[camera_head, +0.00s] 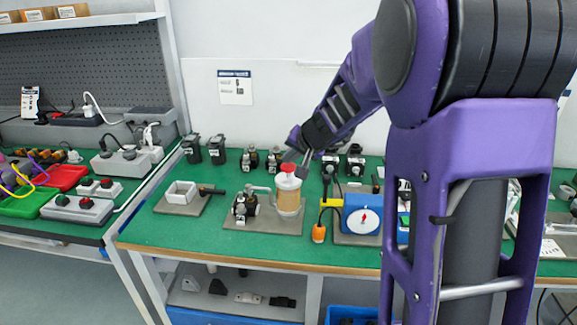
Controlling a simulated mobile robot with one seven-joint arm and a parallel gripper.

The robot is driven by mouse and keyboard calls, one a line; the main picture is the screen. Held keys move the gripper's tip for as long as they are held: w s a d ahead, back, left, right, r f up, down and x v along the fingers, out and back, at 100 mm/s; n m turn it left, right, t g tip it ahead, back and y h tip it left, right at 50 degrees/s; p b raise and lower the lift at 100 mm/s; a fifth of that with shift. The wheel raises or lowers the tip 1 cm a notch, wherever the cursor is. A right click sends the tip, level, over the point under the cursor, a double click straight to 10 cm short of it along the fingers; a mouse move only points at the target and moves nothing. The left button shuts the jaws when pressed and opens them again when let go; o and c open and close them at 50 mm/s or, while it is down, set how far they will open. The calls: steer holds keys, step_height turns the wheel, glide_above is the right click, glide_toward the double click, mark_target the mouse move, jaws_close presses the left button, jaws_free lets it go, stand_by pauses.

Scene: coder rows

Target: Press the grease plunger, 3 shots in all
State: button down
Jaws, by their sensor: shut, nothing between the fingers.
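The grease pump is a tan cylinder (288,195) with a white top and a red plunger cap (288,168). It stands on a grey base plate (268,222) on the green bench. A small dark fitting (245,206) sits beside it on the same plate. My gripper (303,160) is shut and empty, just above and to the right of the red cap. Whether its fingertips touch the cap I cannot tell. My purple arm comes in from the right and hides part of the bench.
A blue gauge box (362,214) with a white dial stands right of the pump, with an orange-tipped lead (319,233) hanging nearby. A white open box (181,192) on a plate lies to the left. Several dark devices stand along the back. Green bench surface is free at the front left.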

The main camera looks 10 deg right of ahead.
mark_target(290, 168)
steer(key=shift+f, duration=0.95)
stand_by(0.7)
steer(key=shift+r, duration=0.1)
steer(key=shift+r+p, duration=0.95)
steer(key=shift+r, duration=0.25)
step_height(290, 168, up, 5)
steer(key=p, duration=0.4)
steer(key=shift+r, duration=0.1)
stand_by(2.0)
